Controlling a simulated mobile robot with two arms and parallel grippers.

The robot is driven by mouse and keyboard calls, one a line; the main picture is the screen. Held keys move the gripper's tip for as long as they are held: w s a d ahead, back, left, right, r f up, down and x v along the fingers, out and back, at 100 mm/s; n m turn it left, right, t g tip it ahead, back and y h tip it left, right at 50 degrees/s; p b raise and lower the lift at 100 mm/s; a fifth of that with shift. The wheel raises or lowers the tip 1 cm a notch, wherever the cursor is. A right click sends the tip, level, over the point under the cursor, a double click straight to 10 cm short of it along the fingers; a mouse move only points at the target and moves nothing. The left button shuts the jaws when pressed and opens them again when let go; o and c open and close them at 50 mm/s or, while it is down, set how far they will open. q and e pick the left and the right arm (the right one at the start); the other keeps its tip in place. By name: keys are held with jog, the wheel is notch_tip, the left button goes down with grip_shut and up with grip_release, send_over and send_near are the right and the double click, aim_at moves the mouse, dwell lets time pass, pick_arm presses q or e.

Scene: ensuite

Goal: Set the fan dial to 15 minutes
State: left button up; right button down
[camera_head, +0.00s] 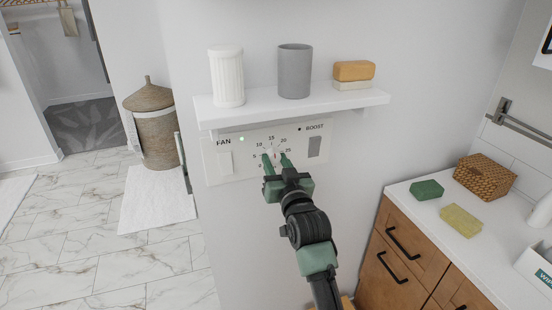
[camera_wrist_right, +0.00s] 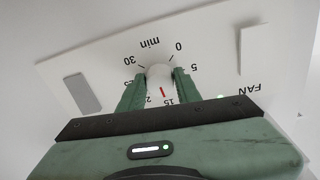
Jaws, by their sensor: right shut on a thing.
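The white fan panel (camera_head: 245,170) is on the wall below a shelf, with FAN printed at left and BOOST at right. Its white round dial (camera_wrist_right: 159,76) is ringed by minute marks from 0 to 30. My right gripper (camera_head: 275,158) is shut on the dial, one green finger on each side, as the right wrist view also shows (camera_wrist_right: 158,84). In that view the panel appears turned over, and the dial's red pointer line points at about the 15 mark. The 10 mark is hidden there by a finger. My left gripper is not in view.
The shelf (camera_head: 300,106) above the panel holds a white ribbed cup (camera_head: 227,77), a grey cup (camera_head: 295,72) and soap (camera_head: 354,72). A wooden cabinet (camera_head: 395,250) stands at right.

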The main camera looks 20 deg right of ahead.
jog(key=shift+f+m, duration=0.1)
jog(key=shift+m, duration=0.3)
jog(key=c, duration=1)
grip_release()
jog(key=s+b, duration=0.1)
jog(key=s, duration=0.6)
jog(key=shift+s+f, duration=0.15)
jog(key=shift+s, duration=0.25)
